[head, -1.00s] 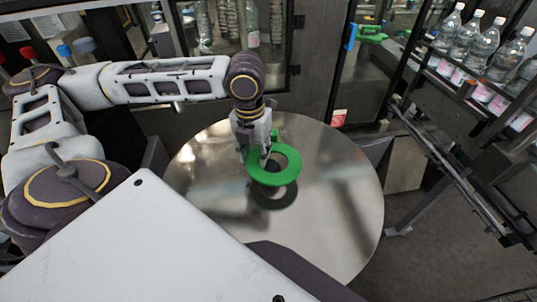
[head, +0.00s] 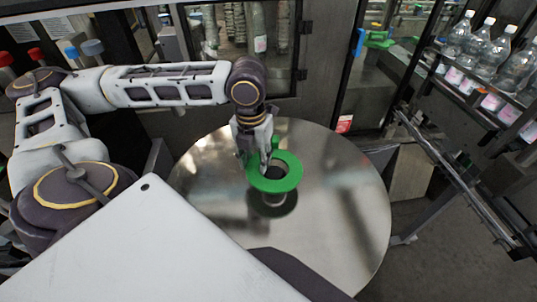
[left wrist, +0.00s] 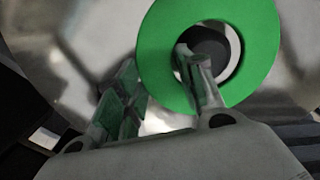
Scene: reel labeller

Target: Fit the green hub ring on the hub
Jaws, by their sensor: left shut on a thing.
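The green hub ring (head: 259,183) is held by my left gripper (head: 262,160) above the round metal table. The gripper is shut on the ring's rim, at its far left side in the head view. I cannot tell whether ring and hub touch. My right gripper is not in view.
The round metal table (head: 340,215) is otherwise mostly bare. Machine frames and a glass door (head: 240,40) stand behind it. Bottles (head: 485,48) stand on a rack at the right, with a sloping rail (head: 450,170) below.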

